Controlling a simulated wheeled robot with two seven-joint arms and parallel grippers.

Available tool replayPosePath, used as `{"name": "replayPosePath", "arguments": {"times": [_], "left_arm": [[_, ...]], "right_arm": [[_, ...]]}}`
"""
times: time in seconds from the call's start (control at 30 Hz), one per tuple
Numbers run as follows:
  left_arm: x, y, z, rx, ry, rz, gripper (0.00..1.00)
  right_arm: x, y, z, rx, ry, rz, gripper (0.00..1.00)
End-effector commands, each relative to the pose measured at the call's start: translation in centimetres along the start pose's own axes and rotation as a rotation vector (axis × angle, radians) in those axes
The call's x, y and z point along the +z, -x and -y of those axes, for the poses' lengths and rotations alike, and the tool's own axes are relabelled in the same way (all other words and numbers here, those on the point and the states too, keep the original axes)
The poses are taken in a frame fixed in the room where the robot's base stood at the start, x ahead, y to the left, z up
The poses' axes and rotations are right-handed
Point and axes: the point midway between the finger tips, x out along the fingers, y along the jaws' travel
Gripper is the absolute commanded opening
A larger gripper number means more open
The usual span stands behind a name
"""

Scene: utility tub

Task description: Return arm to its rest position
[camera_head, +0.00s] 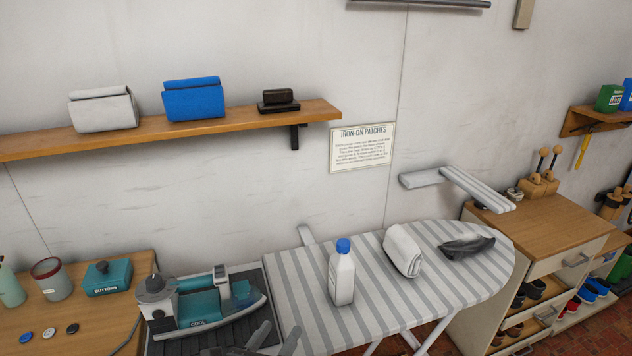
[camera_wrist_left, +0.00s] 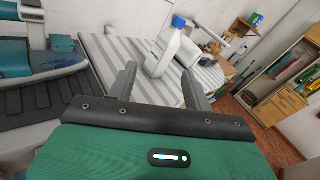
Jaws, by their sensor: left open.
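My left gripper (camera_head: 272,338) shows at the bottom of the head view, in front of the iron's stand and the near left end of the ironing board. Its two grey fingers also show in the left wrist view (camera_wrist_left: 160,88), spread apart with nothing between them. A white bottle with a blue cap (camera_head: 342,277) stands upright on the striped ironing board (camera_head: 300,285). It also shows beyond the fingers in the left wrist view (camera_wrist_left: 163,52), apart from them. My right gripper is in neither view.
A teal steam iron (camera_head: 205,302) rests on a dark ribbed stand. A rolled white cloth (camera_head: 402,250) and a dark grey cloth (camera_head: 466,246) lie on the board. A wooden shelf (camera_head: 235,118) hangs above. A wooden table with a teal box (camera_head: 107,278) is at left.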

Motion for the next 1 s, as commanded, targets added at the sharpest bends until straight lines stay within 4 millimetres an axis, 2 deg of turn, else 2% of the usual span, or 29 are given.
{"name": "replayPosePath", "arguments": {"times": [0.13, 0.27, 0.47, 0.67, 0.8, 1.0], "left_arm": [[-0.6, 0.7, -1.3, 0.072, 0.19, -0.034, 0.51], [-1.4, 1.5, -2.8, 0.156, 0.4, -0.064, 0.51], [-3.9, 4.2, -6.0, 0.377, 0.887, -0.1, 0.51], [-7.5, 8.8, -9.1, 0.692, 1.452, -0.067, 0.51], [-10.1, 12.8, -10.4, 0.94, 1.815, 0.016, 0.51], [-12.8, 18.2, -11.2, 1.267, 2.191, 0.202, 0.51]], "right_arm": [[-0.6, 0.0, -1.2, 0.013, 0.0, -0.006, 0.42], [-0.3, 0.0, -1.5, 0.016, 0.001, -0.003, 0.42], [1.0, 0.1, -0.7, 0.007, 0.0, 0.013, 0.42], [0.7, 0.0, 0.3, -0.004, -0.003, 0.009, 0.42], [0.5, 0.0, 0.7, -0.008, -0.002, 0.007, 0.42], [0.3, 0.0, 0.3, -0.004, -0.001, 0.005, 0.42]]}}
